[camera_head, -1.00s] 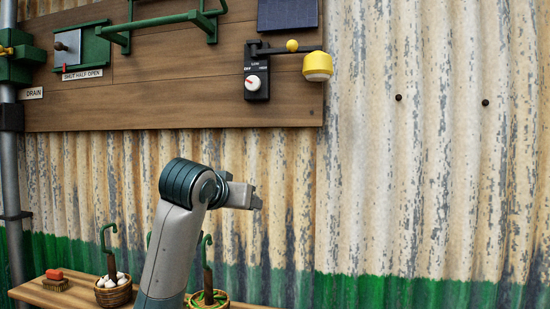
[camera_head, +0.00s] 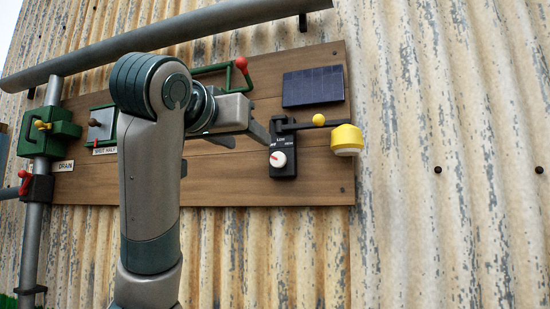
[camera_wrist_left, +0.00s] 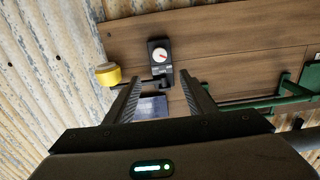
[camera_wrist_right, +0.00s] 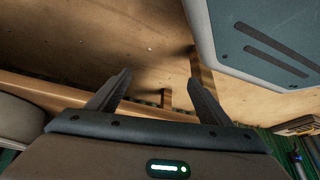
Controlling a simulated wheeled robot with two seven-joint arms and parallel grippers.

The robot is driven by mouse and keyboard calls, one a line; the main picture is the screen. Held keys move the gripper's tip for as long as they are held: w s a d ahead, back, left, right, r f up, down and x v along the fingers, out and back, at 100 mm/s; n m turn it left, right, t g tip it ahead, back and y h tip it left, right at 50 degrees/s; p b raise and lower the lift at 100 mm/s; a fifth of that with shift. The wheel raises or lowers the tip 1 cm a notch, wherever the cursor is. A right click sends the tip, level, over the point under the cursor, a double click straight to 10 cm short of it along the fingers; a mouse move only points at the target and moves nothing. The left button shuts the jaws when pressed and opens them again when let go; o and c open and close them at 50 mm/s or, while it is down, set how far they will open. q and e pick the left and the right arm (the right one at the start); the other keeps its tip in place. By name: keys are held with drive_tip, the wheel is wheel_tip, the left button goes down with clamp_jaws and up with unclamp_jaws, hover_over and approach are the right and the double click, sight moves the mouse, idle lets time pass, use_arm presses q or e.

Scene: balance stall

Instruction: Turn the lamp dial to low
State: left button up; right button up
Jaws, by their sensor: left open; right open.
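The lamp dial (camera_head: 279,159) is a white round knob with a red pointer on a black box (camera_head: 284,172) fixed to the wooden board. The pointer leans to the upper left, towards the left label rather than the top one, which seems to read LOW. The dial also shows in the left wrist view (camera_wrist_left: 160,55), beyond the fingertips. My left gripper (camera_head: 248,138) is open and empty, left of the dial in the head view and apart from it. My right gripper (camera_wrist_right: 160,85) is open and empty, out of the head view.
A yellow lamp (camera_head: 347,139) on a dark arm with a yellow ball (camera_head: 319,120) sits right of the dial. A solar panel (camera_head: 313,87) is above. Green fittings and a red-knobbed lever (camera_head: 241,65) lie left.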

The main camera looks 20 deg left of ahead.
use_arm(q)
drive_tip(key=p, duration=0.4)
approach(277, 158)
use_arm(e)
wheel_tip(277, 158, up, 3)
drive_tip(key=w+a+t, duration=0.2)
drive_tip(key=a, duration=0.1)
use_arm(q)
drive_tip(key=w+p, duration=0.2)
drive_tip(key=w, duration=0.5)
drive_tip(key=shift+w+d, duration=0.15)
drive_tip(key=shift+w, duration=0.3)
use_arm(e)
drive_tip(key=s+d+f+g, duration=0.2)
drive_tip(key=s+d+f, duration=0.1)
drive_tip(key=s, duration=0.5)
drive_tip(key=shift+s+d+f, duration=0.3)
drive_tip(key=shift+s, duration=0.1)
use_arm(q)
drive_tip(key=c, duration=1)
